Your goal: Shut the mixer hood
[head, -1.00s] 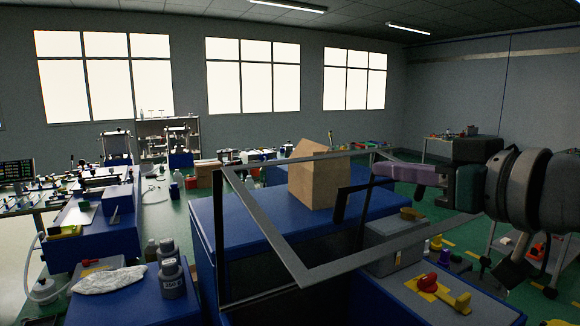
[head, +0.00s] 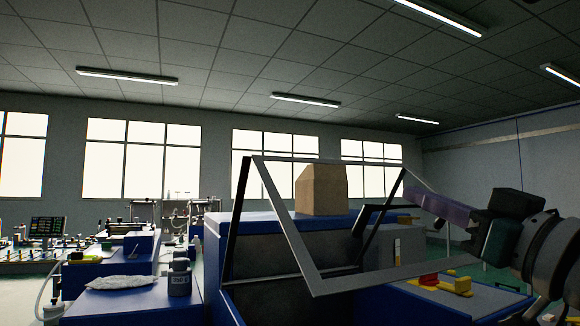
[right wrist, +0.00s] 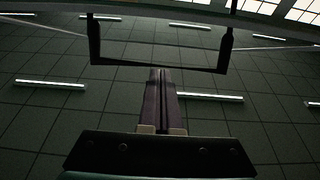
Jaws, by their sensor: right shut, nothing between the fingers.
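The mixer hood (head: 284,222) is an open-looking metal frame that stands tilted over the blue machine (head: 270,262). Its exact angle is hard to tell. A dark bracket-shaped handle (head: 357,222) is on its right part; it also shows as a bar across the upper right wrist view (right wrist: 190,68). My right gripper (head: 410,193) comes in from the right with its purple fingers shut and empty. Its fingertips (right wrist: 160,71) are close to the handle bar; whether they touch it is unclear. My left gripper is in neither view.
A cardboard box (head: 321,190) stands on the blue surface behind the hood frame. A yellow-and-red control (head: 440,283) sits on the panel at the lower right.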

